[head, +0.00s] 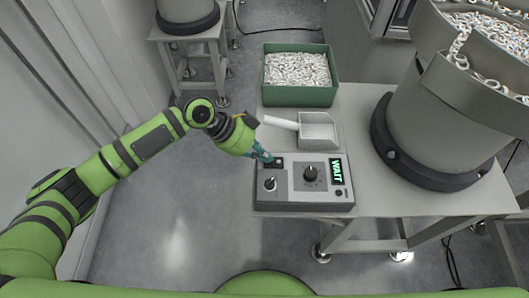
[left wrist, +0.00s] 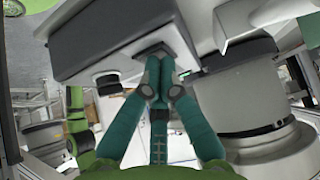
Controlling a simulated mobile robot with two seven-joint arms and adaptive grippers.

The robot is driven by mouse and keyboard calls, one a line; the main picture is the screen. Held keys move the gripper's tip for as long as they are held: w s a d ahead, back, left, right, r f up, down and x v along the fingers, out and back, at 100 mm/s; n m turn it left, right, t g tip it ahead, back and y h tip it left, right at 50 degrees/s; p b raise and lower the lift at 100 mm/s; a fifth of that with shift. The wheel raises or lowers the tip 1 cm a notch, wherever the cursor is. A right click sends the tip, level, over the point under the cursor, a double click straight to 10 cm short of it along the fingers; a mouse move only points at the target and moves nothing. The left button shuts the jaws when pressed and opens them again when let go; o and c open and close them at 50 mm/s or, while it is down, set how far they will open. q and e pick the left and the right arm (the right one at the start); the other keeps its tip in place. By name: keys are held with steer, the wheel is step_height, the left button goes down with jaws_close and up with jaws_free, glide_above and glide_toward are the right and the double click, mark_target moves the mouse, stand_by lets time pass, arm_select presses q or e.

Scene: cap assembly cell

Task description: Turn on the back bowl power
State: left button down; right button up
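A grey control box (head: 300,205) sits at the front left corner of the table. It has a dark switch plate (head: 279,161), a small selector knob (head: 270,184), a large black knob (head: 310,173) and a lit green display (head: 338,171) that seems to read WAIT. My left gripper (head: 267,157) is at the switch plate at the box's upper left. In the left wrist view its teal fingertips (left wrist: 158,65) are together, with nothing visible between them, at the dark plate (left wrist: 154,48). Contact and the switch's position are hidden. My right gripper is not in view.
A large feeder bowl (head: 435,125) with white rings stands right of the box. A scoop (head: 318,132) and a green bin (head: 300,96) of rings lie behind the box. Another round unit (head: 187,12) stands on a stool at the back left. The floor left of the table is clear.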

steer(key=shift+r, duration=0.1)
arm_select(q)
steer(key=shift+d+r+p, duration=0.4)
steer(key=shift+d, duration=0.3)
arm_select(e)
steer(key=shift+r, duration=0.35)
